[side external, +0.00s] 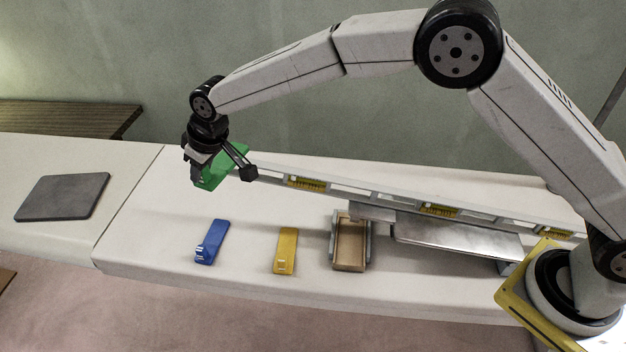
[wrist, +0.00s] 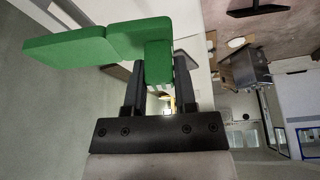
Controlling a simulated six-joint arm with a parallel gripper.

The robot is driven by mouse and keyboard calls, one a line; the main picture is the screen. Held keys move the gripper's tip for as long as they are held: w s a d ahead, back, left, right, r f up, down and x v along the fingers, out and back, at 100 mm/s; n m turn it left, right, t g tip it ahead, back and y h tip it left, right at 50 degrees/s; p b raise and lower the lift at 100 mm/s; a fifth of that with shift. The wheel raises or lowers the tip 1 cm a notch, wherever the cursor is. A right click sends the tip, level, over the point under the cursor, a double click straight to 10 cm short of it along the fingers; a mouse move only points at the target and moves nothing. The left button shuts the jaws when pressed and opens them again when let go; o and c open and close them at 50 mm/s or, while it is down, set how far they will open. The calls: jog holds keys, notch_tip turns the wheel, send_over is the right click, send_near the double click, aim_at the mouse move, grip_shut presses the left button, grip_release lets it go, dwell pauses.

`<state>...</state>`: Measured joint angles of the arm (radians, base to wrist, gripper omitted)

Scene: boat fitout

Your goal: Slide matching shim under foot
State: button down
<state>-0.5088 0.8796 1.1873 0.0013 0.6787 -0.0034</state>
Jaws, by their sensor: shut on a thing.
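My gripper (side external: 222,172) is shut on a green shim (side external: 220,170) and holds it up above the white bench, tilted. In the wrist view the green shim (wrist: 110,42) sits between the fingertips of my gripper (wrist: 158,80) and sticks out to the left. A blue shim (side external: 211,242) and a yellow shim (side external: 285,250) lie flat on the bench. A long pale metal frame with yellow inserts (side external: 372,195) runs along the bench behind them. Which foot matches the green shim cannot be told.
A small wooden tray with grey sides (side external: 350,245) stands right of the yellow shim, beside a grey metal plate (side external: 455,237). A dark grey pad (side external: 62,197) lies at the far left. The bench (side external: 150,225) is clear left of the blue shim.

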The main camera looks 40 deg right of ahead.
jog(key=s+d+r+m+h, duration=0.1)
jog(key=d+r+m, duration=0.35)
jog(key=d, duration=1.15)
jog(key=s+d+r+m+h, duration=0.15)
jog(key=d+r, duration=0.65)
jog(key=d, duration=0.8)
jog(key=s+a+f+n+y, duration=0.1)
jog(key=s+a+f+n, duration=0.1)
jog(key=s+a+f, duration=0.6)
jog(key=s+a+f+n+y, duration=0.1)
jog(key=s+a+f+n, duration=0.25)
jog(key=a+f, duration=0.75)
jog(key=s+f+n+y, duration=0.1)
jog(key=s+f+n, duration=0.2)
jog(key=s+f, duration=0.9)
jog(key=s, duration=0.2)
jog(key=shift+s+d+n+g, duration=0.35)
jog(key=shift+g, duration=0.05)
jog(key=shift+w+f, duration=0.1)
jog(key=shift+f, duration=0.2)
jog(key=shift+w+d+f, duration=0.65)
jog(key=shift+w+d, duration=0.75)
jog(key=shift+d, duration=0.05)
jog(key=shift+w+d+f, duration=0.7)
jog(key=shift+w+d, duration=0.75)
jog(key=shift+w+d+f, duration=0.65)
jog(key=shift+w+d, duration=0.75)
jog(key=shift+d, duration=0.05)
